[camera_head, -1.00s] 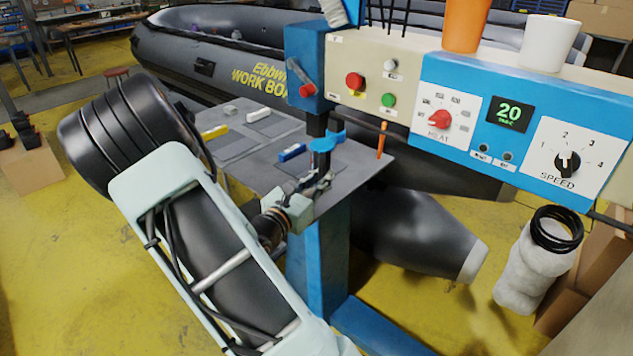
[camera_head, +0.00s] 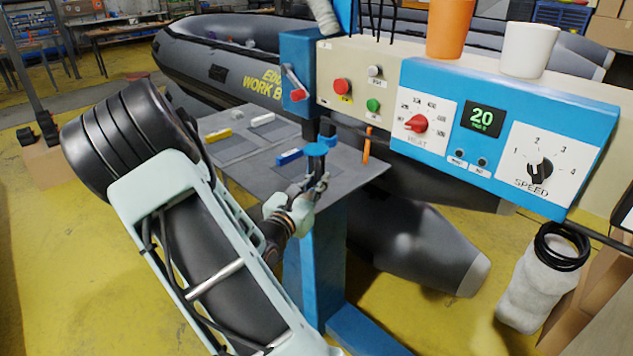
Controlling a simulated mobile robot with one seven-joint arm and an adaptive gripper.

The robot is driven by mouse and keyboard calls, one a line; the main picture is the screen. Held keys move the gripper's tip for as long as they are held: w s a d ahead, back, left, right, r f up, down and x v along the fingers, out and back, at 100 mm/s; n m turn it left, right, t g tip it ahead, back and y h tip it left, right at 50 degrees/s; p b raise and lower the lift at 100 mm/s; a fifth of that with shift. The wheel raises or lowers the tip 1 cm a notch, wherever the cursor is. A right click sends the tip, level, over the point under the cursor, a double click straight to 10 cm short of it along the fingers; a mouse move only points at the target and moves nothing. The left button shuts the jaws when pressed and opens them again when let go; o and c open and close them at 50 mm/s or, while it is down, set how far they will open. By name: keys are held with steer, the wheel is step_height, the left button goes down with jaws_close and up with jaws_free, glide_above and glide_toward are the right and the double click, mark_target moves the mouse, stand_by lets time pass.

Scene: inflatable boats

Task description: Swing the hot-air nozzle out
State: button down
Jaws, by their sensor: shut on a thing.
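The welding machine's blue head (camera_head: 298,68) carries a red-tipped lever (camera_head: 297,86). A dark post runs down from it to a blue wheel-like part (camera_head: 320,149) above the grey work table. My gripper (camera_head: 318,184) is just below that blue part, over the table's front edge. Its fingers are shut on a small part there, seemingly the hot-air nozzle. The fingers and wrist hide most of it, so its outline and angle cannot be told.
The control panel (camera_head: 500,125), reading 20, is at right, with orange (camera_head: 452,28) and white (camera_head: 527,50) cups on top. An orange stick (camera_head: 366,146) stands by the table (camera_head: 345,185). Small blocks lie on the table. A grey boat (camera_head: 240,75) is behind.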

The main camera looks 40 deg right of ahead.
steer(key=shift+s+d+r, duration=0.1)
steer(key=shift+s+d, duration=0.1)
steer(key=c, duration=2)
jaws_free()
steer(key=shift+d, duration=0.1)
steer(key=shift+o, duration=0.2)
steer(key=shift+a, duration=0.4)
steer(key=v, duration=1.1)
steer(key=shift+s, duration=0.2)
steer(key=shift+a, duration=0.15)
